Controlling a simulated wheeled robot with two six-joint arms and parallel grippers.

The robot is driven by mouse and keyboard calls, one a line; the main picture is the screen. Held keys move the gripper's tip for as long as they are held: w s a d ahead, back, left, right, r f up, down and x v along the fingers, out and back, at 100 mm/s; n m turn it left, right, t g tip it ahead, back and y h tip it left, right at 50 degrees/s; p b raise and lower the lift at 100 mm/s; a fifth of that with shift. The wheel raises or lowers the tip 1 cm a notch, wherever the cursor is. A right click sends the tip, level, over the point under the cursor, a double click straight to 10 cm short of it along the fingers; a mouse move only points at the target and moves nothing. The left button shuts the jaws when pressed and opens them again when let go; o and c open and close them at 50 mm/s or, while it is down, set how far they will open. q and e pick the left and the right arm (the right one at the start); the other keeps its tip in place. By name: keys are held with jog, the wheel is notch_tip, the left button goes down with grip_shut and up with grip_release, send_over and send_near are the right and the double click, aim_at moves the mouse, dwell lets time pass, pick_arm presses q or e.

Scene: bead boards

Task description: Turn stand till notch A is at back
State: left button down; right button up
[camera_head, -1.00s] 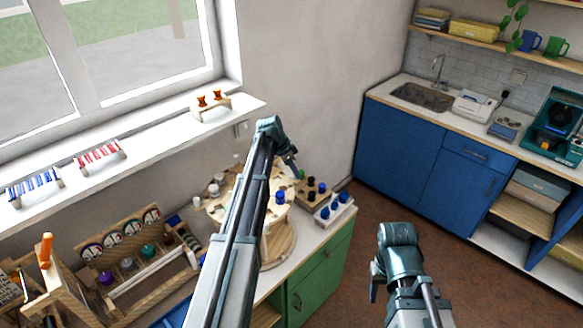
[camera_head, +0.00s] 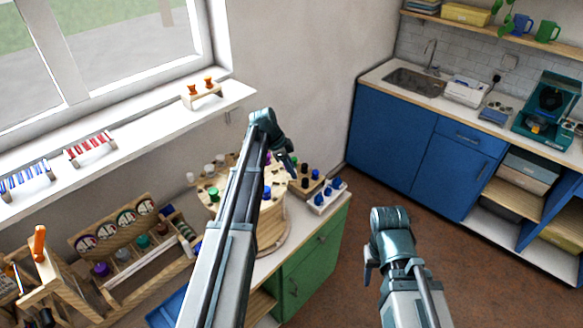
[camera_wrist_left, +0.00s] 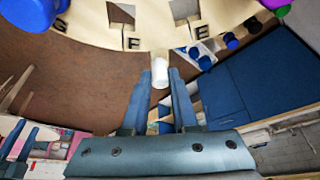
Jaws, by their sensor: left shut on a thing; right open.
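The round wooden stand (camera_head: 272,232) sits on the counter by the window, partly hidden behind my left arm in the head view. In the left wrist view, the rim of its top (camera_wrist_left: 95,28) shows square notches lettered G, F and E. Notch A is not readable in either view. My left gripper (camera_head: 293,172) is at the right side of the stand; in the wrist view its fingers (camera_wrist_left: 160,88) are shut on a white peg (camera_wrist_left: 160,72) at the rim beside F. My right gripper (camera_head: 369,268) is open and empty, over the floor, apart from the stand.
A white block with blue knobs (camera_head: 328,196) stands close right of the stand. A wooden rack with jars (camera_head: 125,245) is to the left. Small racks (camera_head: 88,147) line the windowsill. The floor (camera_head: 345,270) to the right is clear.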

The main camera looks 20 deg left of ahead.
pick_arm(q)
jog(key=shift+s, duration=0.1)
dwell(0.5)
jog(key=c, duration=0.7)
grip_release()
jog(key=shift+r, duration=0.1)
jog(key=p+v, duration=1.2)
jog(key=v, duration=0.1)
jog(key=shift+r+p, duration=0.25)
jog(key=shift+p, duration=0.15)
jog(key=shift+a, duration=0.1)
